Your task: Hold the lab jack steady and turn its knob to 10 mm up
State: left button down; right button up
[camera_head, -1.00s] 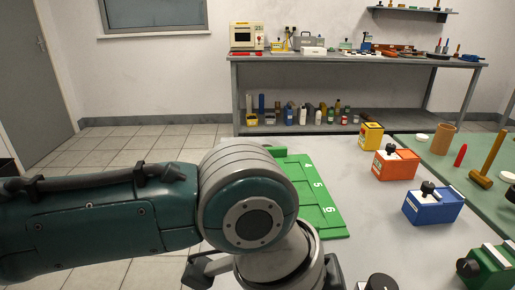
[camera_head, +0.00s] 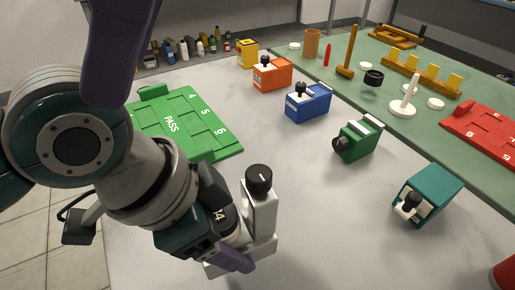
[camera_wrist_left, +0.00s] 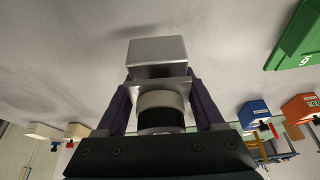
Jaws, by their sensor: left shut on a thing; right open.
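The pale metal device I take to be the lab jack (camera_head: 262,247) stands near the front of the grey table. A black knob (camera_head: 259,180) with a white mark tops its upright post. My left gripper (camera_head: 236,262) is low at its left side, shut on it. In the left wrist view, the purple fingers (camera_wrist_left: 162,105) flank a round black and white part, with a silver block (camera_wrist_left: 157,52) beyond. A dark part marked "14" (camera_head: 220,214) shows beside the wrist.
A green "PASS" board (camera_head: 180,125) lies behind my left arm. Orange (camera_head: 272,75), blue (camera_head: 308,104), green (camera_head: 357,140) and teal (camera_head: 430,195) knobbed boxes stand to the right. A green mat (camera_head: 480,150) lies beyond. Table between jack and boxes is clear.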

aim_at(259, 173)
jog(key=w+d+f+t+h, duration=0.1)
jog(key=w+d+t+h, duration=0.15)
jog(key=d+h, duration=0.35)
jog(key=shift+n+g, duration=0.25)
jog(key=shift+n, duration=0.15)
notch_tip(259, 173, down, 12)
jog(key=shift+w+d+f, duration=0.1)
jog(key=shift+w, duration=0.05)
jog(key=shift+c, duration=0.4)
grip_shut()
